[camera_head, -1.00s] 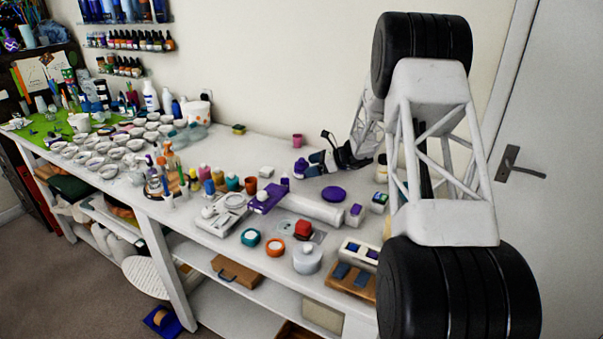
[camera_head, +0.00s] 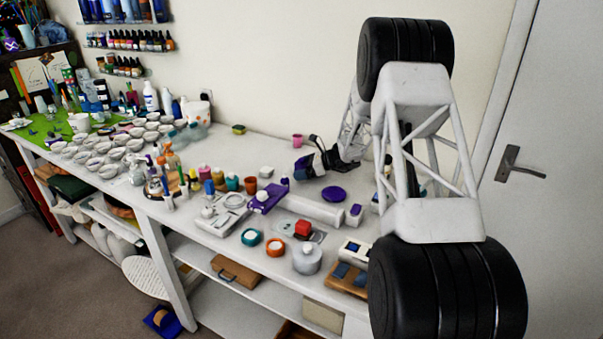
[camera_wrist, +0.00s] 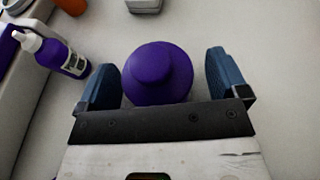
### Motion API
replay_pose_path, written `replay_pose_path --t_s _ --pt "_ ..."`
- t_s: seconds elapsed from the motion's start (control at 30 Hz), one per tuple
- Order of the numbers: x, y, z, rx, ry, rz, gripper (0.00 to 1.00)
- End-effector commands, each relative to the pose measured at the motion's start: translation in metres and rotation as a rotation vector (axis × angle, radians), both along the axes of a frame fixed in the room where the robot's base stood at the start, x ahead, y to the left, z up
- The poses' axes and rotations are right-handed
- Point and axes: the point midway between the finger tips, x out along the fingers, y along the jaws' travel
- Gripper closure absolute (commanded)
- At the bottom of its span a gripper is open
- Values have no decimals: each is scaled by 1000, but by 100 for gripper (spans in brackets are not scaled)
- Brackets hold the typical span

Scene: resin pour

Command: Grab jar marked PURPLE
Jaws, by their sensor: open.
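A purple jar (camera_wrist: 158,78) with a rounded, stepped top is seen from above in the wrist view. It stands between the two blue fingers of my gripper (camera_wrist: 161,72), with a gap at each side, wider on the right. No writing on it can be read from here. In the head view my gripper (camera_head: 307,164) is low over the back of the bench, and the jar is mostly hidden by it. My gripper is open and holds nothing.
A purple bottle with a white label (camera_wrist: 57,52) leans into view left of the fingers. A flat purple disc (camera_head: 334,194) lies in front of my gripper. A pink cup (camera_head: 297,140) stands behind. Many small containers crowd the left bench.

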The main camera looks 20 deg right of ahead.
Motion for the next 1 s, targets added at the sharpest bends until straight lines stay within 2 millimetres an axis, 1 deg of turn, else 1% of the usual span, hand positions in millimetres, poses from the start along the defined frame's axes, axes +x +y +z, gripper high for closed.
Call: replay_pose_path --t_s 0.03,0.07,0.4,0.43,0.47,0.77,0.87,1.0 --pt "0 0 0 0 0 0 8" --pt "0 0 0 0 0 0 11" --pt "0 0 0 0 0 0 63" --pt "0 0 0 0 0 0 65" --pt "0 0 0 0 0 0 70" --pt "0 0 4 0 -1 0 70" --pt "0 0 10 0 -1 0 70" --pt "0 0 25 0 -3 0 70"
